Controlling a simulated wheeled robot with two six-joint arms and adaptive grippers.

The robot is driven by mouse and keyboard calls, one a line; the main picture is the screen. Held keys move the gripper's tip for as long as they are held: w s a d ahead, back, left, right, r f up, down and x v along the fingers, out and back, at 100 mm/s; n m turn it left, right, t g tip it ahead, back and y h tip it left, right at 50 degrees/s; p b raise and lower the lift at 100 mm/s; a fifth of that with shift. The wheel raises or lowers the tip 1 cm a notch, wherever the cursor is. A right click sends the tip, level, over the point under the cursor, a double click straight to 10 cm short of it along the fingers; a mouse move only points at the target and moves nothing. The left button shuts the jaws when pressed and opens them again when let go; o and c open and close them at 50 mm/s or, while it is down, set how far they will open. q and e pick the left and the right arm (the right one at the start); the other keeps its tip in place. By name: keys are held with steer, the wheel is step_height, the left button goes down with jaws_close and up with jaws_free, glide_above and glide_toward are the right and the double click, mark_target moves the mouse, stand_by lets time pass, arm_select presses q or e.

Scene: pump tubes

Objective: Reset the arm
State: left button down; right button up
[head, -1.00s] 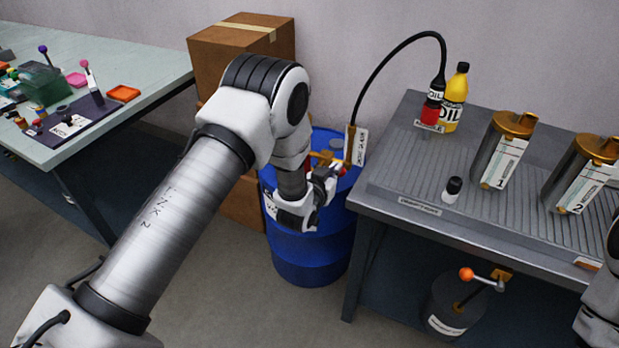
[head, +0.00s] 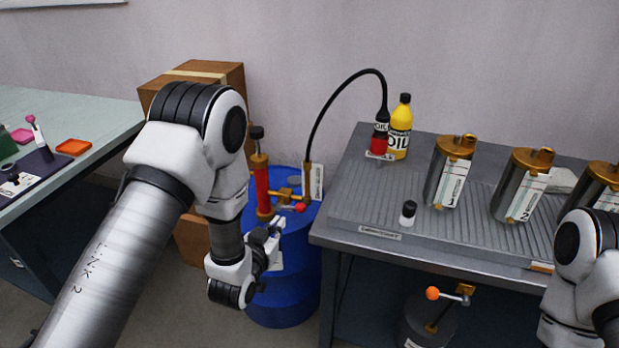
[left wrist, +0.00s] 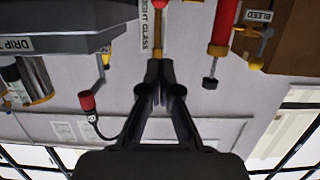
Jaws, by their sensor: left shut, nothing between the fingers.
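My left gripper (head: 270,236) is shut and empty in front of the blue drum (head: 288,303). Its closed fingers also show in the left wrist view (left wrist: 160,78), pointing toward a brass pipe below the sight glass label (left wrist: 150,25), with a visible gap to the red cylinder. The upright red pump cylinder (head: 262,188) with a black top stands at the drum, behind my left arm, and also shows inverted in the left wrist view (left wrist: 222,28). My right arm enters at the right edge; its gripper is out of view.
A grey bench (head: 375,250) on the right holds metal canisters (head: 450,172), a yellow oil bottle (head: 401,127) and a small black-capped bottle (head: 408,214). A black hose (head: 340,85) arches from the drum to a red-and-black bottle. A cardboard box (head: 225,82) stands behind my left arm.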

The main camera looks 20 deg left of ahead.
arm_select(q)
steer(key=s+a+f+g+p, duration=0.15)
steer(key=s+f+g, duration=0.35)
steer(key=s, duration=0.6)
steer(key=s+f+g+p, duration=0.3)
steer(key=s+f+g, duration=0.25)
steer(key=s, duration=0.65)
steer(key=s+f+g+p, duration=0.3)
steer(key=s+f+g, duration=0.15)
steer(key=s, duration=0.65)
steer(key=m+t+h+b, duration=0.4)
steer(key=m+t+b, duration=0.4)
steer(key=m+t, duration=0.45)
glide_toward(297, 209)
steer(key=shift+m+g, duration=0.85)
steer(key=shift+m, duration=0.1)
steer(key=x, duration=0.2)
steer(key=r+x, duration=0.1)
steer(key=x, duration=0.1)
steer(key=w+x, duration=0.1)
steer(key=x, duration=0.2)
steer(key=shift+r, duration=0.1)
